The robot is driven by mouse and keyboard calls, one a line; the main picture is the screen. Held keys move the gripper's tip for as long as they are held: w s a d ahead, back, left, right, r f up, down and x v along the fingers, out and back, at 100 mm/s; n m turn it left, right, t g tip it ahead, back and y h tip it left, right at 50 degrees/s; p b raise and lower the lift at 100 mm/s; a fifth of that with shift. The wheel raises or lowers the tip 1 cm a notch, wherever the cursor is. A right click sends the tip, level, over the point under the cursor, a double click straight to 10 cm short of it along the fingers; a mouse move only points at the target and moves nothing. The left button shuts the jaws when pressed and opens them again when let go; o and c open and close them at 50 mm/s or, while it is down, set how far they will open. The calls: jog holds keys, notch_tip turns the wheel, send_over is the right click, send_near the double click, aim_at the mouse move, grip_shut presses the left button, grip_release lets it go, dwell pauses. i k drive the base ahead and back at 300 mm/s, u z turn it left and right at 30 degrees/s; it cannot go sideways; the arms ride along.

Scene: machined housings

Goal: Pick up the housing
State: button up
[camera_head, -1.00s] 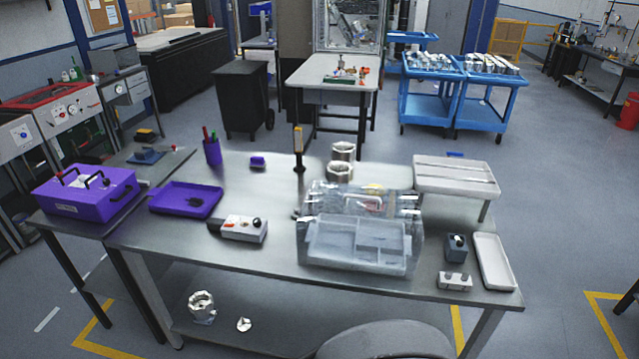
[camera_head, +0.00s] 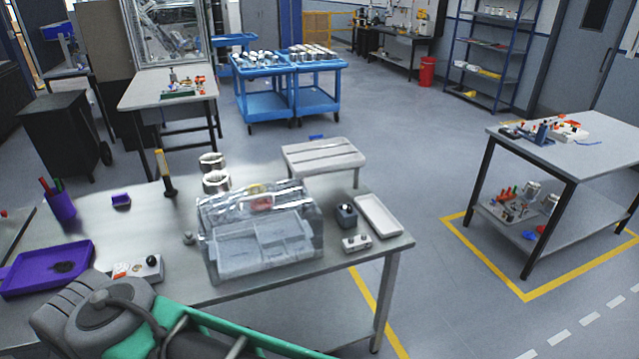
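Two silvery, round metal parts that look like the machined housings stand near the back edge of the metal table, one (camera_head: 212,162) behind the other (camera_head: 217,184). They stand upright, close together, behind the clear plastic case. I cannot tell which one the task means. Similar small metal parts sit on the blue carts (camera_head: 290,85) farther back. My arm's grey joint and green link cross the bottom left of the view, in front of the table. My gripper is not in view.
A second table (camera_head: 580,150) stands at right. Open floor lies between.

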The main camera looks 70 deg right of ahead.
aim_at(217, 182)
jog(key=z, duration=1.25)
jog(key=i, duration=1)
jog(key=u, duration=0.05)
